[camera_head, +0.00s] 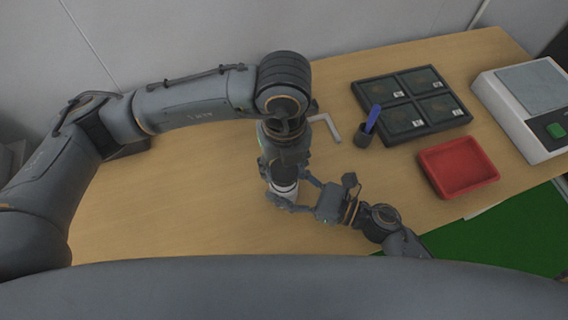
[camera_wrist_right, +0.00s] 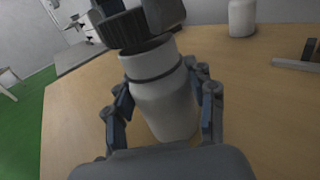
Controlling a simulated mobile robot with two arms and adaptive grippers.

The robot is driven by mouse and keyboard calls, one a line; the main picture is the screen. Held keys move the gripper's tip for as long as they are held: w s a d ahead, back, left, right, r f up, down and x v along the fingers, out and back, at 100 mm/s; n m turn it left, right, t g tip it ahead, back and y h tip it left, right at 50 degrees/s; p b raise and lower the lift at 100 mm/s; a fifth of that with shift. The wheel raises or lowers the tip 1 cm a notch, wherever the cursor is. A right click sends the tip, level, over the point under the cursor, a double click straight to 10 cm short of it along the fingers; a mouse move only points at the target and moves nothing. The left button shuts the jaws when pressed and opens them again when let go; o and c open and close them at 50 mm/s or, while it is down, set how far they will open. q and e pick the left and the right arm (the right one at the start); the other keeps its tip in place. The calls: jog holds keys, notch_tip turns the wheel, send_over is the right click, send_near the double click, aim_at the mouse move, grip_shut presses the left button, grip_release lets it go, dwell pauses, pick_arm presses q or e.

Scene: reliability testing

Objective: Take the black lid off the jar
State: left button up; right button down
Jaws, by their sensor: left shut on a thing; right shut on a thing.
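The white jar (camera_wrist_right: 168,100) stands between the fingers of my right gripper (camera_wrist_right: 163,118), which is shut around its body. In the head view only a little of the jar (camera_head: 284,190) shows below my left gripper (camera_head: 283,172). The black ridged lid (camera_wrist_right: 122,30) is at the jar's top in the right wrist view, tilted and shifted left of the dark mouth. My left gripper's fingers (camera_wrist_right: 135,8) are shut on it from above. A dark gap shows under the lid's right side; whether its edge still touches the jar I cannot tell. The lid is hidden in the head view.
A second white container (camera_wrist_right: 242,18) stands farther back. A pale L-shaped piece (camera_head: 326,126) lies near my left wrist. A dark cup with a blue item (camera_head: 366,134), a black four-part tray (camera_head: 368,97), a red tray (camera_head: 459,167) and a white device (camera_head: 500,98) are right. The table's left is clear.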

pick_arm(q)
jog(key=shift+r, duration=2)
pick_arm(e)
jog(key=shift+c, duration=1.9)
grip_release()
jog(key=shift+d, duration=0.1)
